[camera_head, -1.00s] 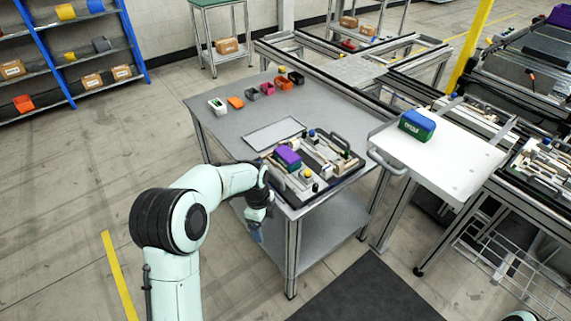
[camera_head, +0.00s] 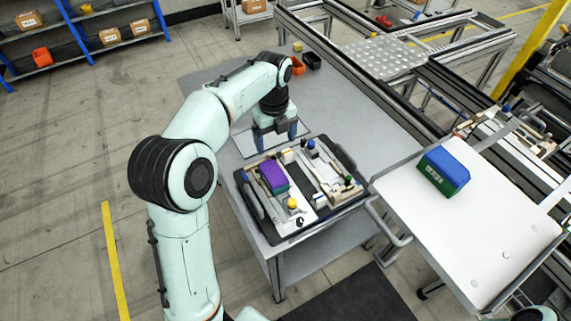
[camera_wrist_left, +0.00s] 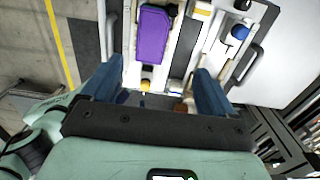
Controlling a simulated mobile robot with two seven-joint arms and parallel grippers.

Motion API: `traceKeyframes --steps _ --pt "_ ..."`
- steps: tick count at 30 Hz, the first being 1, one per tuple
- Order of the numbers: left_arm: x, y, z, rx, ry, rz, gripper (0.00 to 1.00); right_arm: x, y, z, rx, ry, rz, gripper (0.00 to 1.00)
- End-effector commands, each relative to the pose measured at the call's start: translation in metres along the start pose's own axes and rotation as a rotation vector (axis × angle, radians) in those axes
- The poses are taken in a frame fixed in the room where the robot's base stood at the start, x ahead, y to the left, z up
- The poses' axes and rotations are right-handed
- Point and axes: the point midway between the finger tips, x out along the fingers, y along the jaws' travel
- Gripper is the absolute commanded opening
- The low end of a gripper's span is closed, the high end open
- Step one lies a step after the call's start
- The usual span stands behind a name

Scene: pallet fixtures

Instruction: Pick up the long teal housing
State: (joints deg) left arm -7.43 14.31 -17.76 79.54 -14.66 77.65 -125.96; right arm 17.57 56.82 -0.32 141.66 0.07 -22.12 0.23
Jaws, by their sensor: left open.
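I cannot make out a plain long teal housing for certain; part of the table is behind my left arm. A purple-topped block with a teal-green lower side (camera_head: 273,178) sits in the fixture pallet (camera_head: 250,203); its purple top (camera_wrist_left: 153,36) shows in the left wrist view. A blue-topped block with a green side (camera_head: 444,172) lies on the white cart top at the right. My left gripper (camera_head: 277,138) is open and empty, fingers down, above the table just behind the pallet. It also shows in the left wrist view (camera_wrist_left: 158,72). My right gripper is out of view.
The grey table (camera_head: 345,115) is clear to the right of my left arm. An orange part (camera_head: 298,66) and a black part (camera_head: 312,60) stand at its far end. Yellow and blue knobs rise from the pallet. The white cart (camera_head: 480,235) stands close on the right.

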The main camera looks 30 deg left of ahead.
Motion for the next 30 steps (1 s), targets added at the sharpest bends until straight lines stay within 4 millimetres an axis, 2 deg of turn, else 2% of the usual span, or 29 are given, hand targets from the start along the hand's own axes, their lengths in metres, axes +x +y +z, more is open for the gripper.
traceKeyframes --steps 10,19,25,30 --pt "0.065 0.002 -0.002 0.000 0.004 0.007 0.87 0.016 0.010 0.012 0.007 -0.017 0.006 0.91" --pt "0.088 0.003 -0.001 -0.001 0.002 0.004 0.87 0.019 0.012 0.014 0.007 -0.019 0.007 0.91" --pt "0.119 0.010 -0.002 -0.001 0.003 0.005 0.87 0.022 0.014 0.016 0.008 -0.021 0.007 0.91" --pt "0.133 0.009 -0.002 -0.001 0.002 0.004 0.87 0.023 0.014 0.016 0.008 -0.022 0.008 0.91"
